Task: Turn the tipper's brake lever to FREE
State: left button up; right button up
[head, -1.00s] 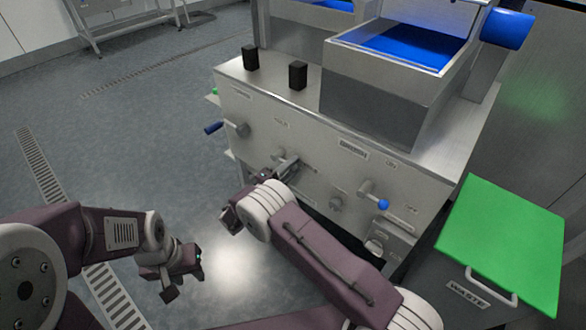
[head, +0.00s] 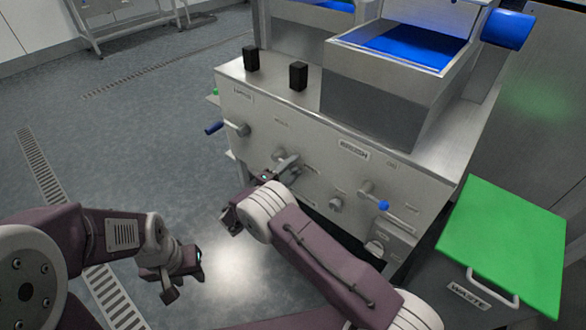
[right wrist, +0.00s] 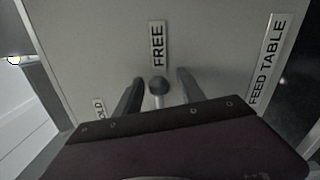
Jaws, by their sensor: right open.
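The tipper's front panel (head: 330,160) faces me in the head view. In the right wrist view a round grey knob (right wrist: 158,87), apparently the brake lever's end, lies just below the FREE label (right wrist: 158,44). My right gripper (right wrist: 160,88) is open, with one finger on each side of the knob; I cannot tell whether either touches it. In the head view the right gripper (head: 283,165) is at the panel, and my wrist hides part of the lever. A partly covered HOLD label (right wrist: 99,108) is at lower left. My left gripper (head: 183,283) hangs empty over the floor, fingers apart.
A FEED TABLE label (right wrist: 270,60) is right of FREE in the wrist view. A blue-tipped handle (head: 375,197) and a dark-blue-gripped handle (head: 226,128) project from the panel. A green-lidded waste bin (head: 505,235) stands at right.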

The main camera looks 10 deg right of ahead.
jog(key=p+v, duration=0.2)
jog(key=v, duration=0.7)
jog(key=s+d+f+m+g+y, duration=0.1)
jog(key=s+d+g+y, duration=0.1)
jog(key=s+d+g, duration=0.3)
jog(key=s+d+m+g+y, duration=0.1)
jog(key=s+d+m+g, duration=0.15)
jog(key=d+g, duration=0.4)
jog(key=s+r+m+y, duration=0.2)
jog(key=s+m+y, duration=0.4)
jog(key=s+y, duration=0.7)
notch_tip(320, 180, up, 32)
jog(key=s+t+h+p, duration=0.1)
jog(key=s+p, duration=0.1)
jog(key=p, duration=3)
jog(key=shift+s+d+r, duration=0.15)
jog(key=shift+d+r, duration=0.05)
